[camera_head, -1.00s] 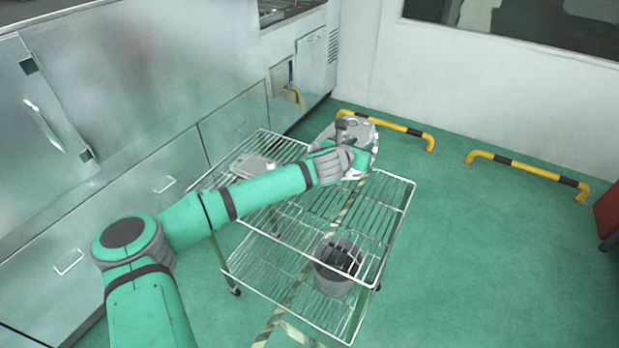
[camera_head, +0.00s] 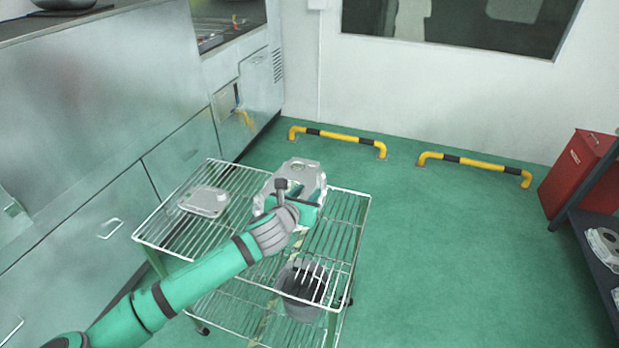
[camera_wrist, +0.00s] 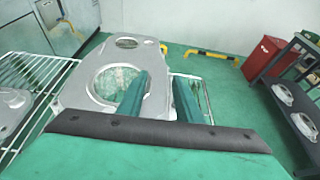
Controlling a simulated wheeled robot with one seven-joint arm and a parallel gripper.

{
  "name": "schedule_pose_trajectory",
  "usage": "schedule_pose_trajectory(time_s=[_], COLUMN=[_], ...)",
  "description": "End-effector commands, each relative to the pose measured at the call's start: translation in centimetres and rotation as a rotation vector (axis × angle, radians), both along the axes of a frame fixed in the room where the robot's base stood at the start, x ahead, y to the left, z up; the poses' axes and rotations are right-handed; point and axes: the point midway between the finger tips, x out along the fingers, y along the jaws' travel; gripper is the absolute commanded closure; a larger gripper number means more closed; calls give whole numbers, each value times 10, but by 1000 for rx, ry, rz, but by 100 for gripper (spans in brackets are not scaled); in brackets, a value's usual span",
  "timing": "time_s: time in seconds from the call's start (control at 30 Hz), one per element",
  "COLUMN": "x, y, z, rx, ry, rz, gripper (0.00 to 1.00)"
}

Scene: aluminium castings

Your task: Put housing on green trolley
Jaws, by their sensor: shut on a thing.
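The housing (camera_head: 295,175) is a silvery casting with a large round opening. My gripper (camera_head: 298,195) is shut on it, over the top shelf of the green trolley (camera_head: 345,215). In the wrist view the housing (camera_wrist: 72,100) fills the left and middle, and the fingers (camera_wrist: 160,95) reach over its near right side, one beside the opening. The trolley has wire shelves and green legs; its top shelf also shows in the wrist view (camera_wrist: 30,68). I cannot tell whether the housing touches the shelf.
A flat grey casting (camera_head: 204,201) lies on the left of the top shelf. A dark grey bucket (camera_head: 303,288) stands on the lower shelf. Metal cabinets (camera_head: 180,140) line the left. Yellow and black floor rails (camera_head: 338,137), a red bin (camera_head: 578,170) and a dark rack (camera_head: 600,225) stand beyond.

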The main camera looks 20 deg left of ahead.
Motion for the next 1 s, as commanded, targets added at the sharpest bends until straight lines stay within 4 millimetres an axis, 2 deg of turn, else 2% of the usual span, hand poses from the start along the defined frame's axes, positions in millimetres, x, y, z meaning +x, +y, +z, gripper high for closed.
schedule_pose_trajectory(time_s=[0.2, 0.4, 0.63, 0.83, 1.0], x=[-23, -34, -43, -41, -40], y=[-2, -4, -4, -6, -9], z=[-27, -41, -51, -70, -79], rx=[-1, 2, -1, -1, 2], ry=[-5, -4, -5, -5, -5], rz=[0, -1, 1, 0, -6], gripper=[100, 100, 100, 100, 100])
